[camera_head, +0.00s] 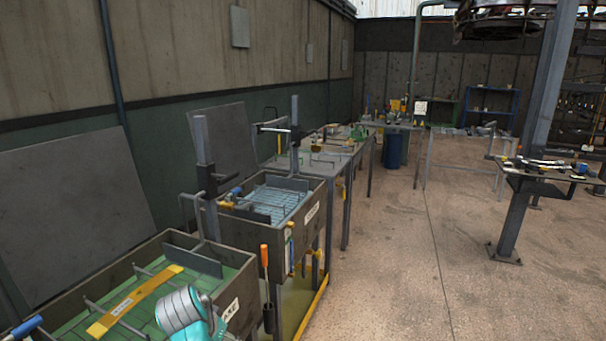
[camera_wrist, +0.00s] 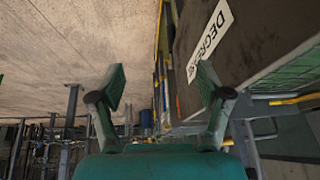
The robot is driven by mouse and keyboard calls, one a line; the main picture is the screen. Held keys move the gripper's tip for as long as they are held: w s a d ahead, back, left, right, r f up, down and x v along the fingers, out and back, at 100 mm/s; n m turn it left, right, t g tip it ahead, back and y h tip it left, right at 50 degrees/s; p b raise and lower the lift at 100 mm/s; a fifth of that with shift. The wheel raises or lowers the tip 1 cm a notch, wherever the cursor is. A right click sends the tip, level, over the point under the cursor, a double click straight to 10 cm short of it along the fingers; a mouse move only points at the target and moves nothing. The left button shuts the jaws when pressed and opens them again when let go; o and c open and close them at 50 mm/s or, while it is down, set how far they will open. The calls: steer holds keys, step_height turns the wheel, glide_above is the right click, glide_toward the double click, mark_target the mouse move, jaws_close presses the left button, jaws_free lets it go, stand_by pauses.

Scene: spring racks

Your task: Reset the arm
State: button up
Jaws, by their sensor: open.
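My arm shows at the bottom of the head view as a grey and teal link beside the front bin (camera_head: 240,304). My gripper's fingers do not show clearly there. In the wrist view my gripper (camera_wrist: 160,88) is open, its two dark green fingers spread wide with nothing between them. A dark bin wall with a white label reading "DEGREAS…" (camera_wrist: 209,40) is to the right of the fingers. No object touches the fingers.
The front bin holds a rack with a yellow bar (camera_head: 135,300). A second bin (camera_head: 312,212) with a blue-lit rack stands behind it. An orange-handled tool (camera_head: 264,256) hangs at the front bin's side. A post (camera_head: 535,130) stands right. Open floor (camera_head: 400,260) lies between.

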steer(key=s+d+f+n+t+y, duration=0.1)
steer(key=s+d+f, duration=0.4)
steer(key=d+f, duration=0.55)
steer(key=s+d+f+n+t+y, duration=0.1)
steer(key=s+d+f, duration=0.5)
steer(key=d+f, duration=0.4)
steer(key=s+d+f+n+t, duration=0.15)
steer(key=s+d+f, duration=0.3)
steer(key=s, duration=0.45)
steer(key=s+d+r+t, duration=0.1)
steer(key=s+d+r, duration=0.2)
steer(key=s+d, duration=0.35)
steer(key=s+d+r+t, duration=0.2)
steer(key=s+d, duration=0.1)
steer(key=s, duration=0.7)
steer(key=s+d+r+t+h, duration=0.1)
steer(key=s+d+r+t, duration=0.2)
steer(key=s+r, duration=1.2)
step_height(320, 180, up, 4)
steer(key=shift+s+d+f, duration=0.15)
steer(key=shift+d+f, duration=0.1)
steer(key=shift+d, duration=0.2)
